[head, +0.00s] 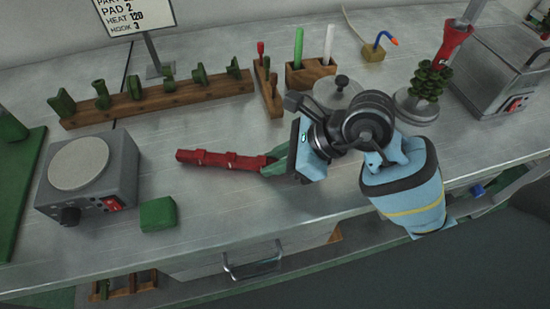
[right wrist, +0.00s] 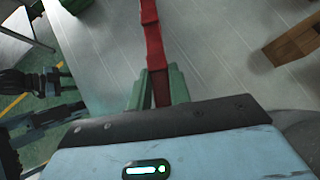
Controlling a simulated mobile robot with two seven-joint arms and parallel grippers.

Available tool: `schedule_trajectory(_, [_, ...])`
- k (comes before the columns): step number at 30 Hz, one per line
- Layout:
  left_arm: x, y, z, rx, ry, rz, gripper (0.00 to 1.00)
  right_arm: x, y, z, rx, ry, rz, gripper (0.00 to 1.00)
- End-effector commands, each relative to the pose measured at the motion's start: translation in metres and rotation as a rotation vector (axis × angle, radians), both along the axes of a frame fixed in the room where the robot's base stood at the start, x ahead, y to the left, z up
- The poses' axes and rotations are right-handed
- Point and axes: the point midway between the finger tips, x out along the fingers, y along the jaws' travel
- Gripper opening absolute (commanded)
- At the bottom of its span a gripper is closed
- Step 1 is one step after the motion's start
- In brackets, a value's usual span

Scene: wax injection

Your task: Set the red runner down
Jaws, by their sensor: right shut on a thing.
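The red runner (head: 215,159) is a long ridged bar lying roughly level and pointing left over the metal bench. My right gripper (head: 274,163) is shut on its right end with green fingers. In the right wrist view the runner (right wrist: 152,40) runs straight out from between the fingers (right wrist: 156,88). I cannot tell whether its underside touches the bench or is slightly above it. My left gripper does not show in the head view.
A grey hotplate (head: 88,170) and a green block (head: 157,214) stand left of the runner. Behind is a wooden rack (head: 160,101) with several green pieces. A red-topped green wax tree (head: 430,78) stands at right. Bare bench (head: 215,205) lies in front of the runner.

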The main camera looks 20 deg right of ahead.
Motion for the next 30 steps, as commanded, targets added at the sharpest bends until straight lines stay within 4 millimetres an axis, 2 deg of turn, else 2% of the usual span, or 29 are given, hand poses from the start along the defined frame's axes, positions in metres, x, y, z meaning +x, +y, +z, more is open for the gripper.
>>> schedule_trajectory(4, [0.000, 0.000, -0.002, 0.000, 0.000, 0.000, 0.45, 0.000, 0.000, -0.003, 0.000, 0.000, 0.000, 0.00])
schedule_trajectory(5, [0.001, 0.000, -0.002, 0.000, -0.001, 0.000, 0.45, 0.000, 0.000, -0.003, -0.001, 0.001, 0.001, 0.21])
schedule_trajectory(10, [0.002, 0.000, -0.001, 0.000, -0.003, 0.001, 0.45, 0.000, 0.000, -0.002, 0.000, 0.000, 0.000, 0.41])
schedule_trajectory(20, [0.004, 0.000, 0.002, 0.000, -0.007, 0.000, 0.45, 0.000, 0.000, 0.002, 0.001, 0.000, 0.000, 0.41])
schedule_trajectory(23, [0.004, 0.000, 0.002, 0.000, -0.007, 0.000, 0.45, -0.002, -0.007, 0.007, -0.001, -0.001, -0.001, 0.41])
schedule_trajectory(30, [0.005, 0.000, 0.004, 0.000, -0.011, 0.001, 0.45, -0.014, -0.036, 0.038, -0.003, -0.004, -0.002, 0.41])
